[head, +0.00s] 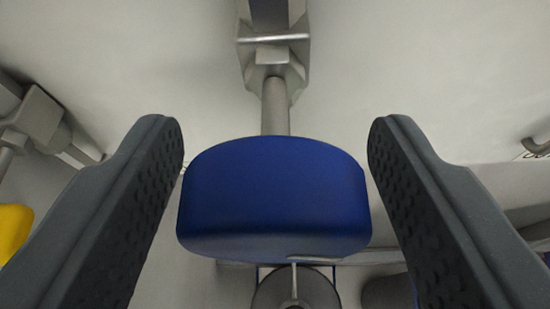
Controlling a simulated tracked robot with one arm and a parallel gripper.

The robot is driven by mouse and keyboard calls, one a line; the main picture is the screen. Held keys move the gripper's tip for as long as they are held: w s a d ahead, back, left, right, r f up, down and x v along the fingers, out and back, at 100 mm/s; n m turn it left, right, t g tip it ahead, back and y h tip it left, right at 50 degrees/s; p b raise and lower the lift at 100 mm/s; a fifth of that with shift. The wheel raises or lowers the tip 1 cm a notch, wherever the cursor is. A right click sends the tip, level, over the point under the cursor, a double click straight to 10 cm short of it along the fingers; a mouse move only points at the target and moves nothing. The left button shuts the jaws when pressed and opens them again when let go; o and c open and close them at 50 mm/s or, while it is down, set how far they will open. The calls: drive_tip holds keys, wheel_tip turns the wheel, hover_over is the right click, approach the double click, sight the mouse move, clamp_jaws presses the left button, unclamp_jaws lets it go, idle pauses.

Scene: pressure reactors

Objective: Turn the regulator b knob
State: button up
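A blue rounded knob (272,195) fills the middle of the head view, on a grey metal stem that runs up to a bracket-like fitting (273,60). I take it for the regulator b knob, though no label for it is readable. My gripper (275,140) is open, with one dark textured finger on each side of the knob. The left finger comes close to the knob's left side and the right finger close to its right side. Narrow gaps seem to show, but I cannot be sure whether either finger touches.
A yellow part (14,232) and grey fittings (40,115) stand at the left edge. A small hook-like piece by a partly seen label (533,150) is at the right. Below the knob is a round metal part (296,290). The pale wall behind is mostly bare.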

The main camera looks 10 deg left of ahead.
drive_tip(key=c, duration=0.7)
drive_tip(key=shift+s+a+r, duration=0.1)
drive_tip(key=shift+a, duration=0.15)
drive_tip(key=shift+d, duration=0.15)
drive_tip(key=shift+n+h+p, duration=1)
drive_tip(key=shift+n+h, duration=0.3)
drive_tip(key=shift+n, duration=0.5)
drive_tip(key=o, duration=0.9)
drive_tip(key=shift+o, duration=0.2)
